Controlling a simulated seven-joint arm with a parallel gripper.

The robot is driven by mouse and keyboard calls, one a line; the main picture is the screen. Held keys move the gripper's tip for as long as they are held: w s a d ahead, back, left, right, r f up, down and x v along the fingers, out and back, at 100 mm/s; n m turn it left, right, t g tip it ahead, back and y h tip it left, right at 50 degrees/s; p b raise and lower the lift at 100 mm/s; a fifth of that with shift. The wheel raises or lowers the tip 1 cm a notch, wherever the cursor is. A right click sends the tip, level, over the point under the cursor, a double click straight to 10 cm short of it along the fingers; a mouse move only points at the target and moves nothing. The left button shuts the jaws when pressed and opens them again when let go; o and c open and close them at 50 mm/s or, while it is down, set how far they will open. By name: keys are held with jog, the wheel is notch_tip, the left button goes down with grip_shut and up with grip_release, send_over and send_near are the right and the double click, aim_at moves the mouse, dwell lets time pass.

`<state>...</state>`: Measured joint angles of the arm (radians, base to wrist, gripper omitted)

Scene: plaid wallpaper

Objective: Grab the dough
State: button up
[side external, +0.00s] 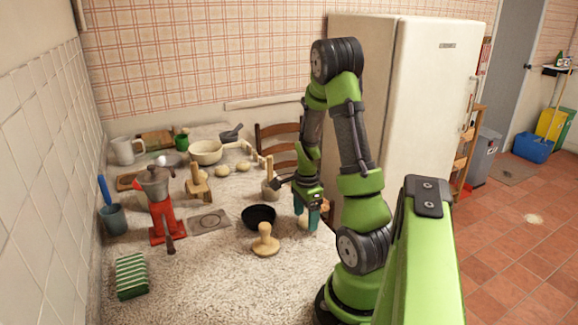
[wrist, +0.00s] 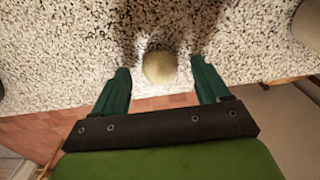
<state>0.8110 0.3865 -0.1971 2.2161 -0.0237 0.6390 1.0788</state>
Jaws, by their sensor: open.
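A round, pale dough ball (wrist: 160,68) sits on the speckled tabletop near its edge in the wrist view. In the side view the dough (side external: 303,222) shows only partly, low between the green fingers. My gripper (side external: 306,211) points down over it near the right edge of the table. In the wrist view my gripper (wrist: 161,74) is open, with one finger on each side of the dough and a visible gap to both. More pale dough-like balls (side external: 222,169) lie farther back by the pan.
A wooden stamp-like tool (side external: 265,241) and a black bowl (side external: 258,215) stand left of my gripper. A red-based grinder (side external: 163,205), a green-striped block (side external: 131,276) and a blue-handled cup (side external: 113,219) are farther left. A chair (side external: 280,150) and fridge (side external: 405,100) stand behind. The front tabletop is clear.

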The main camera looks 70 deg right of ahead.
jog(key=shift+f, duration=0.5)
jog(key=c, duration=1.1)
jog(key=shift+r, duration=0.15)
